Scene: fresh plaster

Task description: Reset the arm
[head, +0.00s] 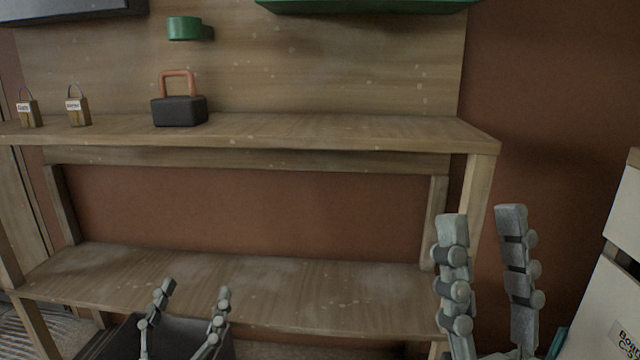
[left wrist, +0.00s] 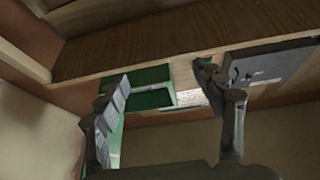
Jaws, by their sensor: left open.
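My left gripper (head: 195,290) shows low in the head view, left of centre, in front of the lower shelf of the wooden workbench. Its two fingers are spread apart with nothing between them. In the left wrist view its fingers (left wrist: 163,76) are also wide apart and empty, with a green object (left wrist: 152,88) and wood behind them. My right gripper (head: 482,212) stands at the lower right of the head view, in front of the bench's right leg. Its fingers point up, apart and empty.
The bench top (head: 300,128) carries a black box with an orange handle (head: 180,110) and two small tagged padlock-like blocks (head: 78,108). A green holder (head: 185,28) is on the backboard. A dark bin (head: 120,340) is low at left. A white cabinet (head: 610,300) stands at right. The lower shelf (head: 300,285) looks bare.

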